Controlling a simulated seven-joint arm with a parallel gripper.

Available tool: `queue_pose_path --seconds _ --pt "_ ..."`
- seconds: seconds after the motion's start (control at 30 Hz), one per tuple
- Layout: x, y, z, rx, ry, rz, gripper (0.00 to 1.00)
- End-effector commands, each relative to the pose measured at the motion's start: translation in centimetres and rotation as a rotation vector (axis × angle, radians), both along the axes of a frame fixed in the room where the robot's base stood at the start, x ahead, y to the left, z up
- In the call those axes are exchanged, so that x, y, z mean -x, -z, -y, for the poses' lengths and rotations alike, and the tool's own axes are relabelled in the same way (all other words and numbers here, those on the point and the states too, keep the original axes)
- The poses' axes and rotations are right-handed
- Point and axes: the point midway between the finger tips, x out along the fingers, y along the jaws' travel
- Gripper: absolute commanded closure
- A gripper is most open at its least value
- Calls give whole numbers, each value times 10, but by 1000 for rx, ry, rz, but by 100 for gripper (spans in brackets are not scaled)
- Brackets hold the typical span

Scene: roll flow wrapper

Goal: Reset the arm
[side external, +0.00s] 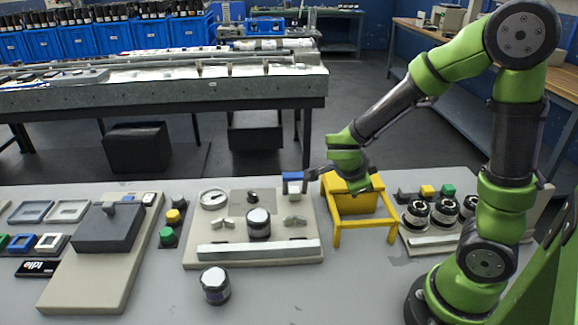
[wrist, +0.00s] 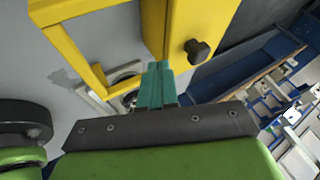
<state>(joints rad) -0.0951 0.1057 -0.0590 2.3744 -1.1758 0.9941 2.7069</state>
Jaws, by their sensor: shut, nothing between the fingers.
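My gripper shows in the wrist view (wrist: 157,82) with its two teal fingers together and nothing between them. The fingertips are hard to make out there. The wrist view shows the yellow frame (wrist: 158,22) with a dark knob (wrist: 198,50) close beyond the fingers; I cannot tell whether they touch.
A beige panel (side external: 195,262) with a gauge (side external: 213,199) and a dark roll (side external: 258,224) is left of the stand. Another roll (side external: 215,285) stands on the table in front. A blue block (side external: 293,182) is near my gripper. More rolls (side external: 444,211) stand right.

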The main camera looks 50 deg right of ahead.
Motion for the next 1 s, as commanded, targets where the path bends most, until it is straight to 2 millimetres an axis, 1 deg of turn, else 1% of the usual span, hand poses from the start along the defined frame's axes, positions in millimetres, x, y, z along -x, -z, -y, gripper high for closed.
queue_pose_path --seconds 0.03,0.1,0.3,0.4,0.5,0.63,0.77,0.9,1.0 --pt "2 -8 -9 1 -3 8 100" --pt "3 -23 -20 -2 -2 10 100" --pt "6 -57 -46 -1 -3 5 100" --pt "8 -68 -54 -2 0 3 100" --pt "8 -76 -60 -2 -1 1 100" --pt "9 -80 -63 1 -43 -30 100" --pt "9 -74 -70 -23 -225 -157 100" --pt "18 -65 -84 -111 -537 -335 100" --pt "25 -63 -95 -176 -778 -413 100"
